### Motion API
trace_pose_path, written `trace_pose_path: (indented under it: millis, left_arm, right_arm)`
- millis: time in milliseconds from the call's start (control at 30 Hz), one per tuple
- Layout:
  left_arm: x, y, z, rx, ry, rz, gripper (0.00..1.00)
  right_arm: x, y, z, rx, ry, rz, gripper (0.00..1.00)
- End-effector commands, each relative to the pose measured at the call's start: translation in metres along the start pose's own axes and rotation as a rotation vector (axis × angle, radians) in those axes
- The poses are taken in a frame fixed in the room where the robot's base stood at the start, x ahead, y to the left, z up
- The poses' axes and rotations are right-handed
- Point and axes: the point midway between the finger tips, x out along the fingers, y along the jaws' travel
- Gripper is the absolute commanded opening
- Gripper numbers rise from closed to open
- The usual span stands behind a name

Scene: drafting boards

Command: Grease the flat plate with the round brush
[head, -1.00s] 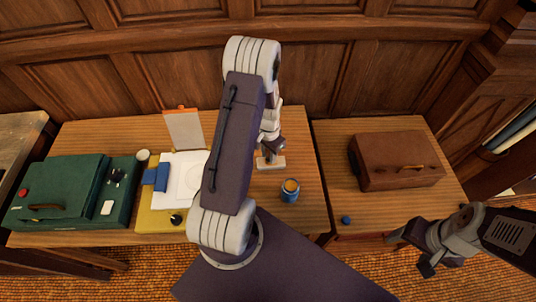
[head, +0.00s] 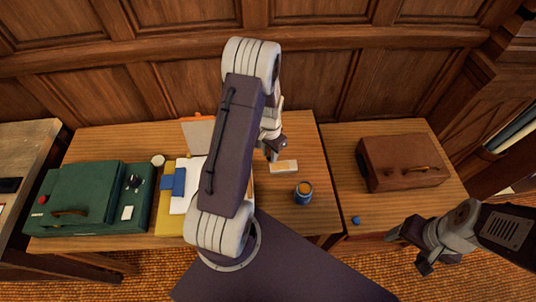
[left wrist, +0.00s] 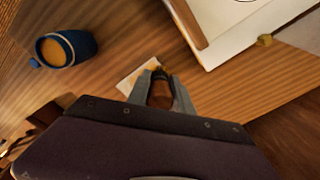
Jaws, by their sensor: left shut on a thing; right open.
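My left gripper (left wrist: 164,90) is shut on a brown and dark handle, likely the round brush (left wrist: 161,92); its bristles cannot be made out. In the head view my left gripper (head: 274,150) is above the table, just behind a small pale block (head: 284,167). The block (left wrist: 130,80) also shows below the fingers in the left wrist view. A blue pot (head: 303,194) with orange-yellow contents stands in front of the block. A white flat piece (head: 183,201), possibly the flat plate, is partly hidden by my left arm. My right gripper (head: 410,252) is open and empty at lower right.
A green case (head: 85,190) is at the left, a brown case (head: 402,165) on the right table. A blue cloth-like piece (head: 173,182) and an upright pale card (head: 198,136) are near the white piece. A small blue knob (head: 356,220) is near the right table's front edge.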

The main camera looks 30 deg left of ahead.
Motion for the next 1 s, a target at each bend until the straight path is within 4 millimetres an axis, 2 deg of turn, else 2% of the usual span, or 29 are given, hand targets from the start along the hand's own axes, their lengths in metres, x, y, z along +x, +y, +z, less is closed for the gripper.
trace_pose_path:
  millis: [33,333,1000]
  left_arm:
    - [-0.009,0.001,-0.001,0.000,0.001,0.000,0.00]
    - [-0.034,0.004,-0.006,0.001,0.002,-0.001,0.00]
    - [-0.035,0.005,-0.007,0.000,0.001,-0.001,0.00]
  right_arm:
    - [-0.008,0.000,-0.001,0.000,0.000,0.000,0.71]
    - [-0.029,-0.001,-0.003,0.000,0.000,0.000,0.71]
    - [-0.030,-0.001,-0.003,0.000,0.000,0.000,0.71]
